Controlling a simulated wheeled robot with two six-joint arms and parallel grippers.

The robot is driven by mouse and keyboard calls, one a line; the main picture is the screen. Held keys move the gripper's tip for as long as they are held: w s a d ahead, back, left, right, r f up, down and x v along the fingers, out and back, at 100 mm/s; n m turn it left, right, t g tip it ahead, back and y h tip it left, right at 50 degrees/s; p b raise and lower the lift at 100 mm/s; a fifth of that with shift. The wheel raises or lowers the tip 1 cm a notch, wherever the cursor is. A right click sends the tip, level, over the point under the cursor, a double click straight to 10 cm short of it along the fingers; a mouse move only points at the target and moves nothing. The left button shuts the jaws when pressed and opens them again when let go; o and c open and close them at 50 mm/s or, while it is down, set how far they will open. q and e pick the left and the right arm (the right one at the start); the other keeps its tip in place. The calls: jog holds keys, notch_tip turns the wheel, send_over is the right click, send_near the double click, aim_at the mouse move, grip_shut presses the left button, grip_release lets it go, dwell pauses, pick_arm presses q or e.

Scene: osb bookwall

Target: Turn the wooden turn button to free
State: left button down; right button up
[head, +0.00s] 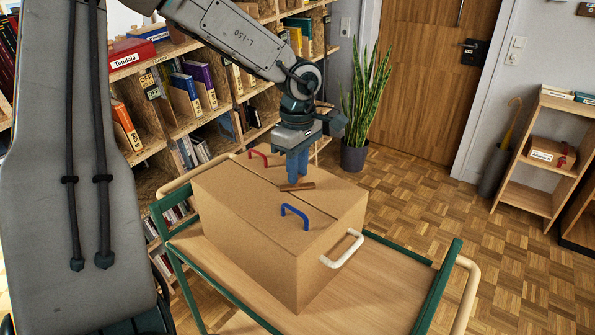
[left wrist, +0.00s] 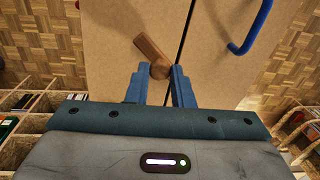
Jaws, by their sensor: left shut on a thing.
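The wooden turn button (head: 299,187) is a small brown bar on top of a tan box (head: 240,205). My left gripper (head: 295,180) reaches down from above with its blue fingers at the button. In the left wrist view, the blue fingers (left wrist: 158,78) are on either side of the near end of the button (left wrist: 151,52), shut on it. The rest of the bar sticks out to the upper left, over one lid panel. A dark seam (left wrist: 187,25) between the lid panels runs just right of it. Whether the hidden near end crosses the seam, I cannot tell.
The box lid has a red handle (head: 258,156) and a blue handle (head: 294,214); a white handle (head: 343,249) is on its side. The box stands on a green-framed cart (head: 385,285) with bare wood at right. Bookshelves (head: 180,130) stand behind, close to the arm.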

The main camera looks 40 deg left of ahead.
pick_arm(q)
jog(key=shift+m, duration=1)
jog(key=m, duration=0.2)
jog(key=shift+m, duration=0.3)
jog(key=m, duration=0.2)
jog(key=shift+m, duration=1.8)
pick_arm(e)
jog(key=shift+d+f, duration=0.1)
jog(key=shift+f, duration=0.25)
jog(key=shift+s+f, duration=0.2)
jog(key=shift+s, duration=0.15)
pick_arm(q)
jog(key=c, duration=1.3)
grip_release()
jog(key=shift+o, duration=0.2)
pick_arm(e)
jog(key=shift+w+r, duration=0.1)
jog(key=shift+r, duration=0.05)
